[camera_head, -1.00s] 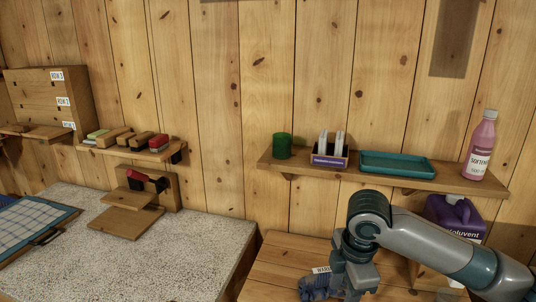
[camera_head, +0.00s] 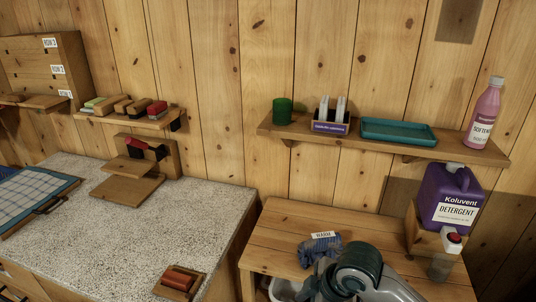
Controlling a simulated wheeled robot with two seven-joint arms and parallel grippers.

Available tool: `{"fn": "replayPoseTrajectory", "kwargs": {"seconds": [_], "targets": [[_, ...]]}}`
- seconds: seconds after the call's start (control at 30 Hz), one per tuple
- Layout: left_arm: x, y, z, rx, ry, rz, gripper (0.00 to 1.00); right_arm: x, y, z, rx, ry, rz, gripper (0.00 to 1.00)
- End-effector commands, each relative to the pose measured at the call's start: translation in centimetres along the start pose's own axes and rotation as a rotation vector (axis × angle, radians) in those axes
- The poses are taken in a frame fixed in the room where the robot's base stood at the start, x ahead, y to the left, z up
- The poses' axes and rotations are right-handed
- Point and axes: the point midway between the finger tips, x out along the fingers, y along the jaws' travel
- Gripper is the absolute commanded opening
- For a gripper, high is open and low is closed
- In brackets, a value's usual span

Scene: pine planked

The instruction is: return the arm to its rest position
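My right arm, grey and dark teal, shows at the bottom edge, right of centre, in front of the wooden table (camera_head: 375,228). Its rounded joint is in view, but its gripper fingers are not seen; they are below the frame or hidden behind the arm. I cannot tell whether that gripper holds anything. My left arm and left gripper are not in view.
A blue bundle (camera_head: 322,250) by a WARM label lies close to my arm. A purple detergent jug (camera_head: 455,195) stands at right over a small cup (camera_head: 440,266). A wall shelf (camera_head: 350,141) holds a green cup, teal tray and pink bottle. The speckled counter (camera_head: 150,225) is at left.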

Motion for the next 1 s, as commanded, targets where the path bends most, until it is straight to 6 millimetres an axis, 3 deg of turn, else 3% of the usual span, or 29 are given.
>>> {"fn": "replayPoseTrajectory", "kwargs": {"seconds": [0.27,0.47,0.73,1.0], "targets": [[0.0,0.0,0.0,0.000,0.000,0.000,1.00,3.2,-4.4,1.6,0.261,0.083,0.033,0.47],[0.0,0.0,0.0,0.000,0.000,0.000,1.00,4.6,-7.2,4.4,0.473,0.098,0.075,0.47],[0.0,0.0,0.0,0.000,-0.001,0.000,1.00,5.7,-12.0,10.4,0.770,0.048,0.147,0.47],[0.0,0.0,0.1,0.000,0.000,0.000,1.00,5.3,-16.4,16.5,0.987,-0.046,0.225,0.47]]}}
